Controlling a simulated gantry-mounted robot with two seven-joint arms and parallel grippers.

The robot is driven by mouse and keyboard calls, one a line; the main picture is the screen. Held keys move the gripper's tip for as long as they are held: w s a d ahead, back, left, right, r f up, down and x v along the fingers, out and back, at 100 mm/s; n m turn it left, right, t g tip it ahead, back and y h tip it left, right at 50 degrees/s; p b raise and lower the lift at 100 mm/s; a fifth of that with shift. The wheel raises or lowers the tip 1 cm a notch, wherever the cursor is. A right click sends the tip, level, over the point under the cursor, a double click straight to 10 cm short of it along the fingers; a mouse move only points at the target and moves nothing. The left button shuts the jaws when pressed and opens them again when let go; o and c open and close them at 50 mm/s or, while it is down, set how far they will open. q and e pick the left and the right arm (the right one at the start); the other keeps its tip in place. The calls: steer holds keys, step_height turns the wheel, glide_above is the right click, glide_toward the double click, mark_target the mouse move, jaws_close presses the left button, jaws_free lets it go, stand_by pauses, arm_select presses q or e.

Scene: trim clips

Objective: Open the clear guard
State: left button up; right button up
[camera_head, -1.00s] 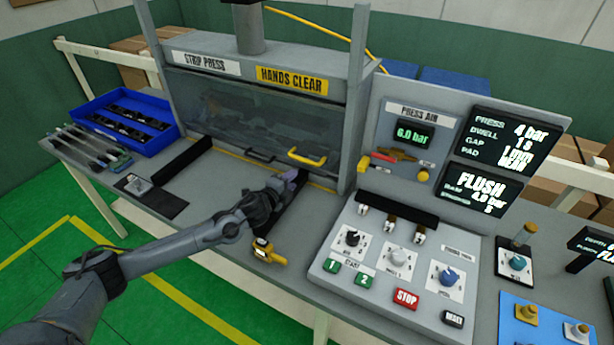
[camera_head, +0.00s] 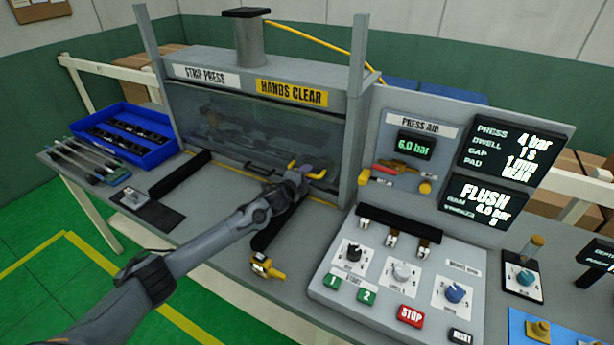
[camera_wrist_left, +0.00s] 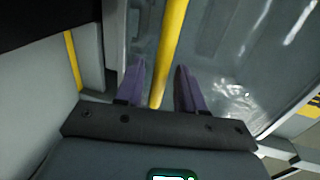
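The clear guard (camera_head: 225,118) is a see-through panel across the front of the strip press and is down. Its yellow handle (camera_head: 317,175) is at the lower right of the panel, partly hidden by my left gripper (camera_head: 303,170). In the left wrist view, the yellow handle bar (camera_wrist_left: 170,45) runs between the two purple fingers of the left gripper (camera_wrist_left: 160,88). Gaps show on both sides of the bar, so the fingers are open around it. The guard also shows behind the bar (camera_wrist_left: 230,60). My right gripper is not in view.
The press frame's right post (camera_head: 355,110) stands close to the handle. A control panel with knobs and buttons (camera_head: 400,275) is at the right. A blue tray (camera_head: 150,152) is at the left.

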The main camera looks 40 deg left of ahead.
arm_select(q)
steer(key=shift+w+a+f, duration=0.1)
steer(key=shift+w+a, duration=0.05)
steer(key=shift+w, duration=0.45)
steer(key=shift+c, duration=0.3)
jaws_close()
